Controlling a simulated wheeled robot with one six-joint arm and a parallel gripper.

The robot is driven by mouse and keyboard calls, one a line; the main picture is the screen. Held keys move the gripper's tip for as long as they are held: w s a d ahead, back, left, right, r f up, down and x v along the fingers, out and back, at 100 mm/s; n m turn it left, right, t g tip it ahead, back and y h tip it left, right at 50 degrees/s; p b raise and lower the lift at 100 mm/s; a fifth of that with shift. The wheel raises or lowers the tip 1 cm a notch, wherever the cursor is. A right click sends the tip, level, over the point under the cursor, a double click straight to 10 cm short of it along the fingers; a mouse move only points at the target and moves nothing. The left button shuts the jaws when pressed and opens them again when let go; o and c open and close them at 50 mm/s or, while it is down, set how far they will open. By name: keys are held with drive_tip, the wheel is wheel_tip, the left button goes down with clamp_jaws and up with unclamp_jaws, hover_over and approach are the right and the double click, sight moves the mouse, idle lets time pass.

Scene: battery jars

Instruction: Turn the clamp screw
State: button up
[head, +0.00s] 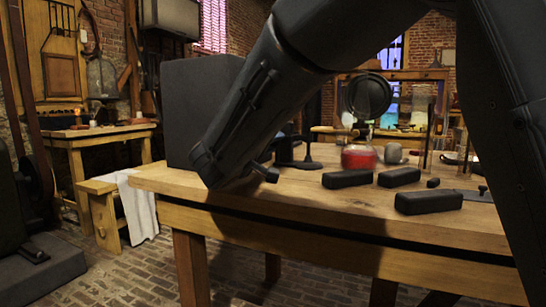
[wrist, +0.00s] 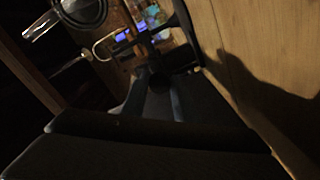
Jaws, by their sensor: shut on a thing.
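My gripper (wrist: 152,98) shows in the wrist view, its two dark fingers shut on a small dark part that looks like the clamp screw (wrist: 157,82). The picture is very dark there, so the exact grip and the screw's turn angle cannot be told. In the head view my arm reaches down to the table's left end and hides the gripper. A dark clamp-like piece (head: 308,153) shows just right of my arm, on or above the tabletop.
The wooden table (head: 400,222) carries several black blocks (head: 428,201), a red round jar (head: 359,157), a grey lump (head: 393,153) and upright glass pieces (head: 428,139). A large dark box (head: 200,95) stands behind my arm.

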drive_tip(key=shift+f+m+b, duration=0.1)
drive_tip(key=shift+m+b, duration=0.4)
drive_tip(key=shift+b, duration=0.25)
drive_tip(key=o, duration=1.1)
drive_tip(key=shift+c, duration=0.2)
drive_tip(key=p+v, duration=0.1)
drive_tip(key=v, duration=0.6)
drive_tip(key=shift+s+a+p, duration=0.1)
drive_tip(key=shift+s+p, duration=0.25)
drive_tip(key=shift+p, duration=0.05)
